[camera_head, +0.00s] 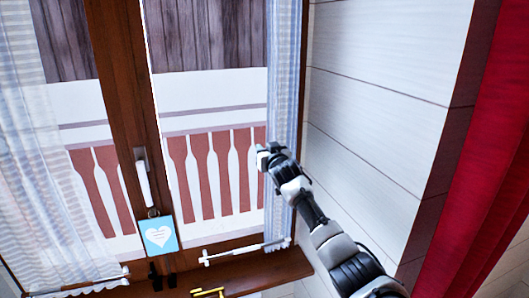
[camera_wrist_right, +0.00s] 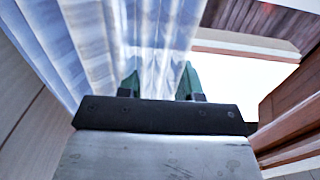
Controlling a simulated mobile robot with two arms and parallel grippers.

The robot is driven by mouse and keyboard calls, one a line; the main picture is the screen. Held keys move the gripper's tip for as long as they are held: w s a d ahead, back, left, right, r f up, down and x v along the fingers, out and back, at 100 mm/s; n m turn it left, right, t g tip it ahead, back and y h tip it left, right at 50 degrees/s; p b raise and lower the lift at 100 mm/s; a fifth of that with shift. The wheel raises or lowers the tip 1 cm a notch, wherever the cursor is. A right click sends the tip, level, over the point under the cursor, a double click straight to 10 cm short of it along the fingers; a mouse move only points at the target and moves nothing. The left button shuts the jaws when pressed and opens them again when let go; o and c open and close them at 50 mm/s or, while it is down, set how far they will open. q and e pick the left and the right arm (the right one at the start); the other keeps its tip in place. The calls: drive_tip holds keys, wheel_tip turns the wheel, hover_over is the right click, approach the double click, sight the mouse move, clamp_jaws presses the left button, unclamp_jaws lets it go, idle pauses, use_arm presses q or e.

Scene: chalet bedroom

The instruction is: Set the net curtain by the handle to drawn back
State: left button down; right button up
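A sheer white net curtain (camera_head: 284,100) hangs bunched in a narrow strip at the right edge of the right window pane, leaving most of that pane bare. A white rod (camera_head: 245,252) runs along its lower end. Another net curtain (camera_head: 45,170) hangs over the left pane. A white window handle (camera_head: 143,180) is on the wooden middle post. My right gripper (camera_head: 268,155) is at the right curtain's inner edge. In the right wrist view the two green fingertips (camera_wrist_right: 160,85) stand apart, with the net curtain (camera_wrist_right: 75,45) in front of them. My left gripper is out of view.
A blue card with a white heart (camera_head: 159,234) hangs below the handle. The wooden sill (camera_head: 250,278) runs underneath, with a yellow object (camera_head: 208,292) at the bottom edge. A white plank wall (camera_head: 385,110) and a red curtain (camera_head: 490,130) are at the right.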

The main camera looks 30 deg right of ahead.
drive_tip(key=shift+o, duration=0.8)
drive_tip(key=shift+d+f, duration=0.15)
drive_tip(key=shift+s+a, duration=0.1)
drive_tip(key=shift+a, duration=0.1)
drive_tip(key=b+v, duration=0.3)
drive_tip(key=v, duration=0.7)
drive_tip(key=shift+s+b, duration=0.3)
drive_tip(key=shift+s, duration=0.05)
drive_tip(key=shift+d, duration=0.15)
